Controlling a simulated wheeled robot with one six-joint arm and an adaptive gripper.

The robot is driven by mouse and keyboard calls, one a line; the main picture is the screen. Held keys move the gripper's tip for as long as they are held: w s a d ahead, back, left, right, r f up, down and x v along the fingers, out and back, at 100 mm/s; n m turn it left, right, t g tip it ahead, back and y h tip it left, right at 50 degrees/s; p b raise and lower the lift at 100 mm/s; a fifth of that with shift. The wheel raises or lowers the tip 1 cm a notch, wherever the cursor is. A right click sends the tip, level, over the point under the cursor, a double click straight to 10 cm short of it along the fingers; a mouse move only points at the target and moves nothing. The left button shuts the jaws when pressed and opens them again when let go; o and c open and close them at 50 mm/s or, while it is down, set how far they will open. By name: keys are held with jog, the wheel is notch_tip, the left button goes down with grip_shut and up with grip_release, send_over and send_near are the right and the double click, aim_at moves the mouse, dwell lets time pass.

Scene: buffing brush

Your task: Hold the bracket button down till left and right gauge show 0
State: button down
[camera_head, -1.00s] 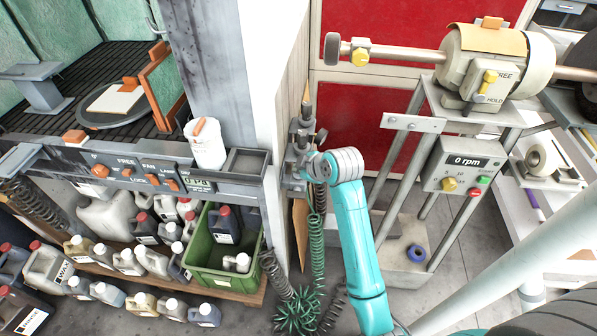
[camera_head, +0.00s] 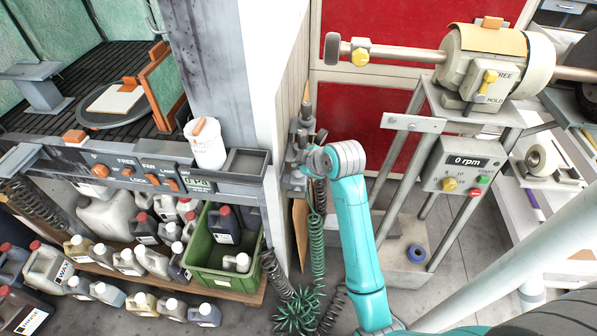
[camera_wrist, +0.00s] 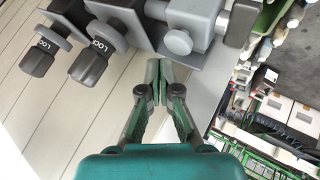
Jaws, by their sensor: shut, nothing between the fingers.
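A grey metal bracket (camera_head: 303,135) is fixed to the wall post, left of my teal arm in the head view. In the wrist view the bracket (camera_wrist: 150,12) crosses the top, with two dark knobs (camera_wrist: 88,68) bearing partly cut-off "LOC" lettering. A round grey piece (camera_wrist: 178,42) sits under it; I cannot tell whether it is the button. My gripper (camera_wrist: 158,75) is shut and empty, its tips just below the bracket. I cannot tell whether they touch it. In the head view my wrist hides the gripper. I cannot make out the left and right gauges.
Coiled green hoses (camera_head: 316,250) hang below the bracket. A booth panel (camera_head: 150,172) with orange knobs is left, above a green crate (camera_head: 243,268) and several bottles. A polishing machine (camera_head: 490,60) with a 0 rpm display (camera_head: 467,161) stands right.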

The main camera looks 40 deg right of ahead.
jog(key=shift+r, duration=2.5)
jog(key=s+a+f+m+t, duration=0.2)
jog(key=s+a+f+m, duration=0.2)
jog(key=s+a+f, duration=1.15)
jog(key=s+a+r+m+t, duration=0.1)
jog(key=s+a+r, duration=0.1)
jog(key=s, duration=0.6)
jog(key=s+a+r+m+t+y, duration=0.1)
jog(key=s+a+r, duration=0.2)
jog(key=s, duration=0.5)
jog(key=s+a+r+t, duration=0.1)
jog(key=s+a+r, duration=0.2)
jog(key=s, duration=0.4)
jog(key=shift+s+r+m+t+y, duration=0.3)
jog(key=shift+s+r+m+t, duration=0.1)
jog(key=shift+r, duration=0.05)
